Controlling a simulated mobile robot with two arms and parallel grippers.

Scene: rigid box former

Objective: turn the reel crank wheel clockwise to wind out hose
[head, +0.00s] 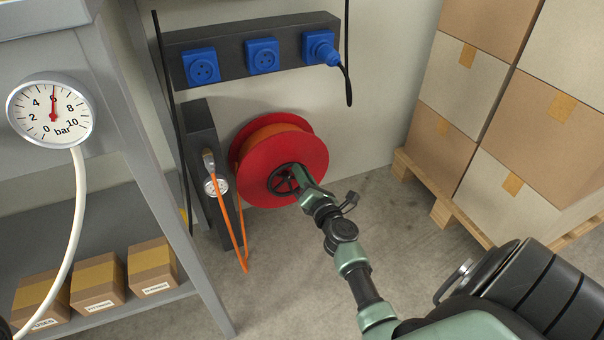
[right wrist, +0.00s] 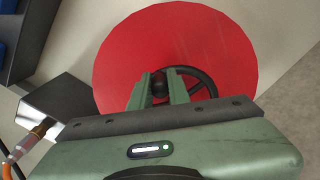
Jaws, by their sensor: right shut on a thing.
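The red hose reel (head: 285,160) is mounted low near the wall in the head view, with orange hose (head: 242,225) hanging in a loop at its left. A black spoked crank wheel (head: 283,181) sits at the middle of the reel's face. My right gripper (head: 297,176) reaches the crank wheel from the lower right. In the right wrist view, its two green fingers (right wrist: 159,88) are closed around a dark knob (right wrist: 172,72) on the wheel, in front of the red disc (right wrist: 185,40). The fingers partly hide the wheel's left side. My left gripper is not in view.
A socket strip (head: 240,50) with blue sockets is above. A grey shelf with small cartons (head: 98,286) and a large pressure gauge (head: 50,110) is at left. Stacked boxes (head: 520,110) on a pallet stand right.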

